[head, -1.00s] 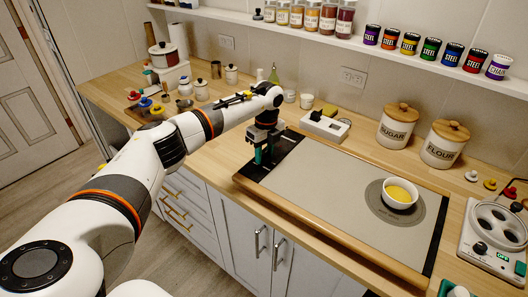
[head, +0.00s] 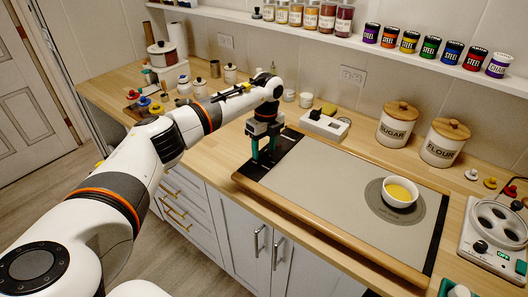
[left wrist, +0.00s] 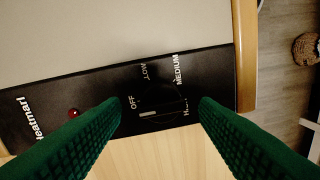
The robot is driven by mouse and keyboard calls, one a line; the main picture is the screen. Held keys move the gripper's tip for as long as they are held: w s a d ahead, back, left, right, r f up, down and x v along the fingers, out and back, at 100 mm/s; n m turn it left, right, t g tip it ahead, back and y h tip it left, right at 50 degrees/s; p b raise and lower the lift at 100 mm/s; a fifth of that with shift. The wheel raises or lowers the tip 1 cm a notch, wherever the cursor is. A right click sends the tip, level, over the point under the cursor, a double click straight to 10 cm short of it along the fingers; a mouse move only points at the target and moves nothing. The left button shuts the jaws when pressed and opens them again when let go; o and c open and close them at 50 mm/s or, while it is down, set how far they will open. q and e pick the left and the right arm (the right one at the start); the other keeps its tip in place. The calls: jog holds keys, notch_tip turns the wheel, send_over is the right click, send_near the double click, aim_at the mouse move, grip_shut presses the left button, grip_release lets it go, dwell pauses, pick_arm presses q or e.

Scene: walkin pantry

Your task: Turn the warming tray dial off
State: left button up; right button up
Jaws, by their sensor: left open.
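The warming tray (head: 330,190) is a wide grey slab with wooden edges on the counter. Its black control panel (left wrist: 205,75) is at its left end in the head view. The left wrist view shows a round black dial (left wrist: 165,98) with a pale pointer mark, ringed by OFF, LOW, MEDIUM and a partly hidden label. My left gripper (head: 263,158) is open above the panel, pointing down. Its green fingers (left wrist: 161,103) stand either side of the dial; contact is unclear. Teal and white parts at the lower right may be my right gripper.
A white bowl of yellow food (head: 399,192) stands on the tray's round dark patch. Behind are a white block (head: 324,126) and sugar (head: 397,126) and flour (head: 444,143) canisters. A white appliance (head: 492,232) stands at the right. The tray's middle is clear.

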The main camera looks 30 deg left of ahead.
aim_at(266, 151)
pick_arm(q)
notch_tip(266, 151, up, 10)
jog(key=b, duration=0.2)
jog(key=shift+w+d, duration=0.15)
jog(key=shift+w, duration=0.2)
